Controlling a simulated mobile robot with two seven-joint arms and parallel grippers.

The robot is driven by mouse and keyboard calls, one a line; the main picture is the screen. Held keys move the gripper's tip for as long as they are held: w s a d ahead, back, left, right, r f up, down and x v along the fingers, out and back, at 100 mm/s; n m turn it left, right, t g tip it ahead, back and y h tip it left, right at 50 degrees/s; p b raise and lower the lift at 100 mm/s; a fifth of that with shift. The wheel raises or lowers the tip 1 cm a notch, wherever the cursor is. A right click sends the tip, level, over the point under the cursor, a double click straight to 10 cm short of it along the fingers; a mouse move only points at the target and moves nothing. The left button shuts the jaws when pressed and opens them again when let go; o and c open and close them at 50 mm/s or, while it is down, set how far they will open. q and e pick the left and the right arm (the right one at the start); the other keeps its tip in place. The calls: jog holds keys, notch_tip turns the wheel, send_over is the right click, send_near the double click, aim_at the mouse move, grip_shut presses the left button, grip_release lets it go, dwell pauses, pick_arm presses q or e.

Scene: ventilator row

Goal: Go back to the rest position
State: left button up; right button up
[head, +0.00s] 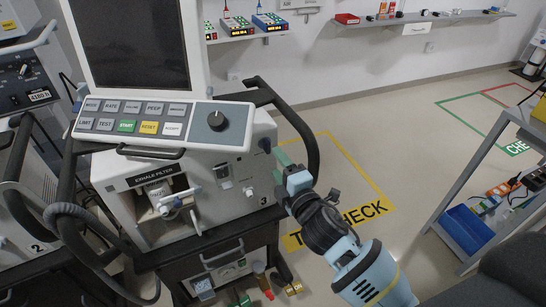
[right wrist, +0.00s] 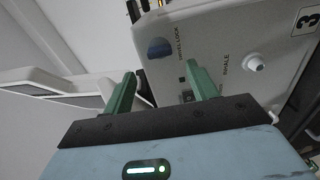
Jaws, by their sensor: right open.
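My right arm comes in from the lower right in the head view. Its gripper (head: 279,160) is beside the right side of the ventilator (head: 245,190) marked 3, near the panel's right edge. In the right wrist view the two green fingers of my right gripper (right wrist: 160,78) stand apart with nothing between them. Whether the fingers touch the ventilator, I cannot tell. My left gripper is not in view.
Another ventilator (head: 22,215) marked 2 stands at the left, with dark hoses (head: 75,212) between. A grey shelf rack (head: 478,157) with a blue bin (head: 466,228) stands at the right. The floor (head: 400,140) between is open, with yellow, green and red marked areas.

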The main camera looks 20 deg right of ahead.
jog(key=shift+s+d, duration=0.1)
jog(key=shift+s, duration=0.9)
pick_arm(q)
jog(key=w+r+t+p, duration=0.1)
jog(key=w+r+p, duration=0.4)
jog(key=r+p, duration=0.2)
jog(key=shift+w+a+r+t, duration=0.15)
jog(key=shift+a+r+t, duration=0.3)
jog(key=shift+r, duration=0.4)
pick_arm(e)
jog(key=s+f+m+g, duration=0.3)
jog(key=s+f+m, duration=0.2)
jog(key=s, duration=0.7)
jog(key=s+f+m+g, duration=0.3)
jog(key=s+f+m, duration=0.3)
jog(key=s, duration=0.7)
jog(key=s+d+f+m+g, duration=0.1)
jog(key=s+f+m+g, duration=0.2)
jog(key=s, duration=0.9)
notch_tip(320, 180, down, 5)
jog(key=m, duration=0.3)
jog(key=shift+s+f, duration=0.15)
jog(key=shift+s, duration=0.1)
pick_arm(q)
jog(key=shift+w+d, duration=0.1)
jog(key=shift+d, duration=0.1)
